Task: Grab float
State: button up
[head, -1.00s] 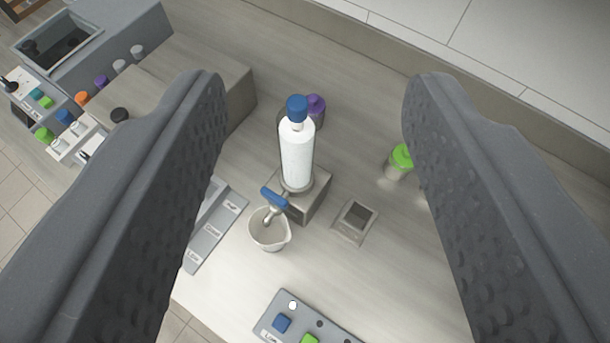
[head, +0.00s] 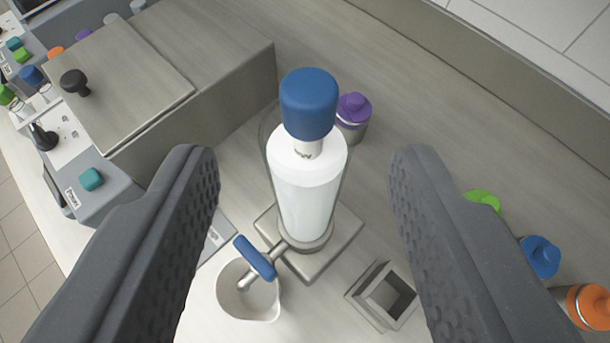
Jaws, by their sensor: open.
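The float shows as a white cylinder (head: 306,180) with a blue knob (head: 308,103) on top, standing in a clear tube on a grey metal base (head: 335,238). A spout with a blue handle (head: 254,257) comes out of the base over a white cup (head: 248,292). My gripper (head: 303,165) is open, one finger to the left and one to the right of the float. Neither finger visibly touches it. The blue knob is in view between and a little above the fingertips.
A purple-capped container (head: 353,112) stands close behind the float. A small grey square holder (head: 386,294) is right of the base. Green (head: 483,200), blue (head: 540,257) and orange (head: 588,305) caps are at the right. A grey box (head: 175,75) with a black knob stands at the left.

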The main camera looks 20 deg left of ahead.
aim_at(309, 83)
jog(key=shift+p+x, duration=0.9)
jog(key=shift+x, duration=3.6)
jog(key=shift+w+d+r, duration=0.15)
jog(key=shift+r, duration=0.05)
jog(key=shift+c, duration=0.4)
grip_shut()
